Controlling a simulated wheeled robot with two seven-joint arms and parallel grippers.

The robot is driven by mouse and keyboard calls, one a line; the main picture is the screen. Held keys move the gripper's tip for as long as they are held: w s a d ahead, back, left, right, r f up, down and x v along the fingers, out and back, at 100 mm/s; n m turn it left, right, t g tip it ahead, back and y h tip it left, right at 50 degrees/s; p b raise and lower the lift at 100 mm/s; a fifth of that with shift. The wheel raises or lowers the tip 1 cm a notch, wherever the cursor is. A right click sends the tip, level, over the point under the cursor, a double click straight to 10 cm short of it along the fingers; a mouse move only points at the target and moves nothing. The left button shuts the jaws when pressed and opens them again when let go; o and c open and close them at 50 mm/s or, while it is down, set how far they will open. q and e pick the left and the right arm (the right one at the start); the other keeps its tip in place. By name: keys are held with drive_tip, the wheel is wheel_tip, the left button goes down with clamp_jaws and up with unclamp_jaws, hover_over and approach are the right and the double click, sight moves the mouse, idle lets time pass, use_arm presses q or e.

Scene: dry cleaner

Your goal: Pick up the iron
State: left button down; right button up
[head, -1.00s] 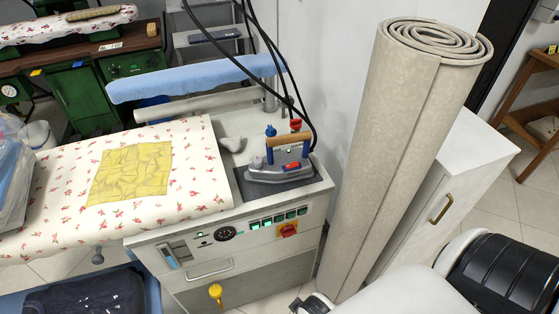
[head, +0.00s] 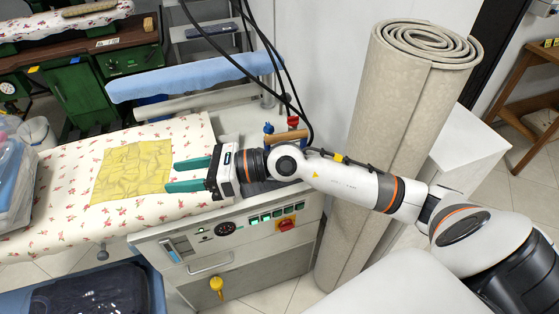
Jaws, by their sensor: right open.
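The iron stands on its dark rest at the right end of the ironing station. Only its wooden handle (head: 291,137) and blue upright show behind my right arm; its body is hidden. My right gripper (head: 178,175) is open and empty, with teal fingers pointing left over the floral ironing board (head: 140,212). The fingertips are close to the right edge of a wrinkled yellow cloth (head: 132,172). The gripper is left of the iron, and my wrist and forearm cross in front of the iron. My left gripper is not in view.
A rolled beige carpet (head: 400,110) stands upright behind my right arm. Black cables (head: 262,45) hang down to the iron. A blue padded arm (head: 190,78) lies behind the board. The control panel (head: 230,228) is below the gripper. A blue bin (head: 150,290) stands at lower left.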

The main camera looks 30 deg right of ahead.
drive_tip(key=w+d+f+n+g+h, duration=0.1)
drive_tip(key=w+d+f+n+h, duration=0.3)
drive_tip(key=d+f+h, duration=0.4)
drive_tip(key=h, duration=0.8)
approach(281, 137)
drive_tip(key=shift+n+g+h, duration=0.3)
drive_tip(key=p+x, duration=0.1)
drive_tip(key=x, duration=0.2)
drive_tip(key=p+x, duration=0.1)
drive_tip(key=x, duration=0.1)
drive_tip(key=shift+w+f, duration=0.1)
drive_tip(key=shift+w, duration=0.5)
drive_tip(key=shift+w+f+p, duration=0.1)
drive_tip(key=shift+f+p, duration=0.1)
drive_tip(key=shift+p, duration=0.1)
drive_tip(key=shift+w+f+p, duration=0.25)
drive_tip(key=shift+f+p, duration=0.2)
drive_tip(key=shift+p, duration=0.1)
drive_tip(key=p+x, duration=0.1)
drive_tip(key=x, duration=0.2)
drive_tip(key=shift+f, duration=0.2)
drive_tip(key=shift+w+d+f, duration=0.15)
drive_tip(key=shift+w+f, duration=0.05)
drive_tip(key=shift+f, duration=0.25)
